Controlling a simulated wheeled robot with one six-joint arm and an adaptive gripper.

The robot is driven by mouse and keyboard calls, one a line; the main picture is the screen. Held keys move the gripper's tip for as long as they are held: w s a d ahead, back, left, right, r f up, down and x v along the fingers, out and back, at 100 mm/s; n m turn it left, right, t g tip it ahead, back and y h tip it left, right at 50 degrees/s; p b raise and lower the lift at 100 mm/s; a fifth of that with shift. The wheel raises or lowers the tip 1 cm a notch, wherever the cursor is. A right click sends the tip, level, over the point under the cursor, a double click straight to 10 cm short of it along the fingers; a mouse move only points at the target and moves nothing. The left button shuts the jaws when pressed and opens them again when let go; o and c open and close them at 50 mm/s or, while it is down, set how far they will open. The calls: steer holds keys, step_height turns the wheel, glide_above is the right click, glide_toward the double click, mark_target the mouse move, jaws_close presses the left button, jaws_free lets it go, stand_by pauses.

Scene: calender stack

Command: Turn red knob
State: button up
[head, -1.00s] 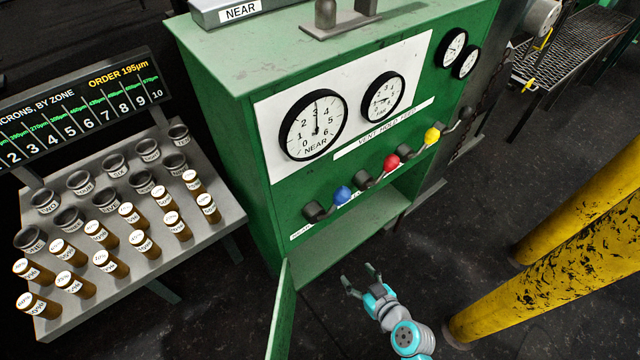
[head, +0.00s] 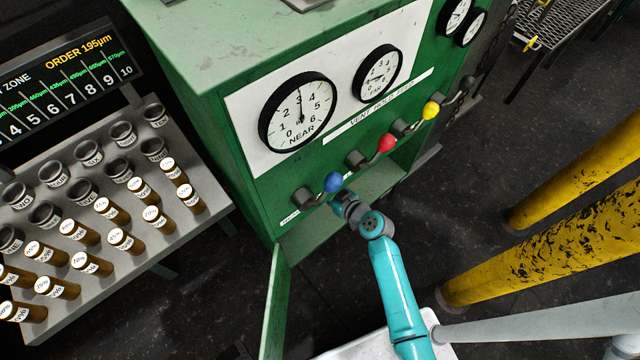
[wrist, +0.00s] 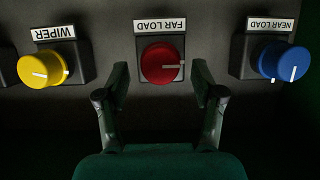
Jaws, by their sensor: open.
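In the wrist view a round red knob (wrist: 160,64) sits on a dark panel beside a label reading FAR LOAD (wrist: 160,26). Its white mark points right. My gripper (wrist: 160,72) is open, with one finger on each side of the red knob's lower part; I cannot tell whether they touch it. In the head view my gripper (head: 345,207) is at the opening of the green cabinet (head: 195,130), below the blue-tipped lever. The red knob is hidden from the head view, and so are the fingertips.
A yellow WIPER knob (wrist: 42,68) is left of the red knob and a blue NEAR LOAD knob (wrist: 282,62) right. Above the opening are levers with blue (head: 333,182), red (head: 386,143) and yellow (head: 431,110) balls. An open cabinet door (head: 276,305) hangs left of my arm.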

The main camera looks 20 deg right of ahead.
steer(key=shift+x, duration=1.15)
steer(key=c, duration=1.2)
steer(key=shift+o, duration=0.2)
